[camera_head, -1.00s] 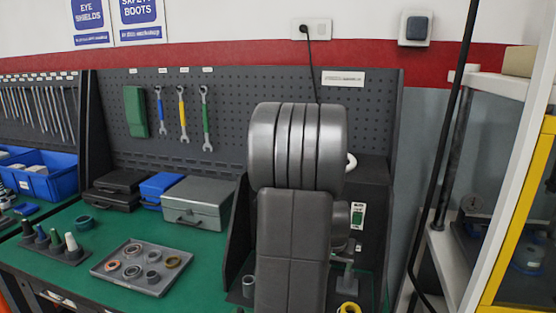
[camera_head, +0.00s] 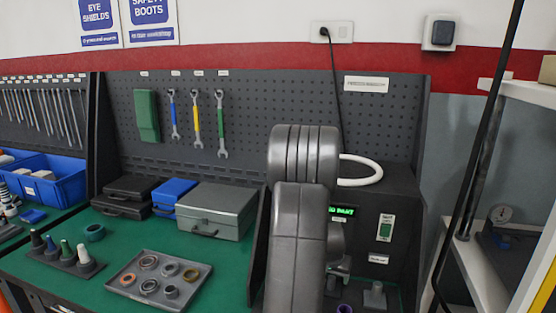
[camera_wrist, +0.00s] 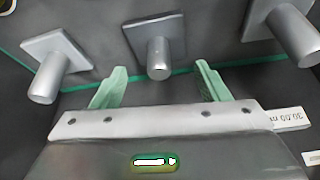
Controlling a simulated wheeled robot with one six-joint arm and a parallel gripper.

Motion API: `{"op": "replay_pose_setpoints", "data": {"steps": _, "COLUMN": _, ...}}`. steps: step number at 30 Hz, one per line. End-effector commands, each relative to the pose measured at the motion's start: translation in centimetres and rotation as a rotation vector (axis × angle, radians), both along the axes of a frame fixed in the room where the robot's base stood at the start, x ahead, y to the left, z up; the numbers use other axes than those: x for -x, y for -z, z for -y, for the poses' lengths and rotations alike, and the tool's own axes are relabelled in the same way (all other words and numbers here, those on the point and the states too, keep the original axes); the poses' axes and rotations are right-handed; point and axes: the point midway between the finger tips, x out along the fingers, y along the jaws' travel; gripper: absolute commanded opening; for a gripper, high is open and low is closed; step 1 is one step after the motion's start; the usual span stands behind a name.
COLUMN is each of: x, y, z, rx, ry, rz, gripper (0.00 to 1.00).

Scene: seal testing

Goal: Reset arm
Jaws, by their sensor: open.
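My gripper (camera_wrist: 160,82) shows in the wrist view with its two pale green fingers spread wide apart and nothing between them. Beyond the fingers, grey metal posts on square plates stand out from a dark surface: a left post (camera_wrist: 45,82), a middle post (camera_wrist: 158,62) and a right post (camera_wrist: 294,30). None is between the fingers. In the head view my grey arm stands folded before the test station (camera_head: 395,205), and its bulk hides part of the station. My gripper is hidden there.
A grey tray (camera_head: 196,290) of several rings, a peg stand (camera_head: 70,262) and a grey case (camera_head: 214,224) are on the green bench left of my arm. A white hose (camera_head: 372,180) curves beside the arm. A shelf frame and black pole stand at right.

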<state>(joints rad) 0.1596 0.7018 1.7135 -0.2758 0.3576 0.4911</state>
Motion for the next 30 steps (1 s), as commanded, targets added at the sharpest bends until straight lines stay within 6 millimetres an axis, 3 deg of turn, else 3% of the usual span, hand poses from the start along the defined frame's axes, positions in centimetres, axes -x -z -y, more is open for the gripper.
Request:
{"op": "replay_pose_setpoints", "data": {"steps": 3, "x": 0.1, "y": 2.0, "z": 0.0, "rx": 0.000, "ry": -0.001, "rz": -0.003, "gripper": 0.68}}
{"op": "replay_pose_setpoints", "data": {"steps": 6, "x": 0.1, "y": 2.6, "z": 0.0, "rx": -0.001, "ry": 0.000, "rz": 0.000, "gripper": 0.68}}
{"op": "replay_pose_setpoints", "data": {"steps": 23, "x": 0.4, "y": 1.5, "z": -0.2, "rx": 0.000, "ry": 0.000, "rz": 0.002, "gripper": 0.68}}
{"op": "replay_pose_setpoints", "data": {"steps": 30, "x": 0.7, "y": -0.5, "z": -0.4, "rx": -0.005, "ry": 0.000, "rz": 0.022, "gripper": 0.68}}
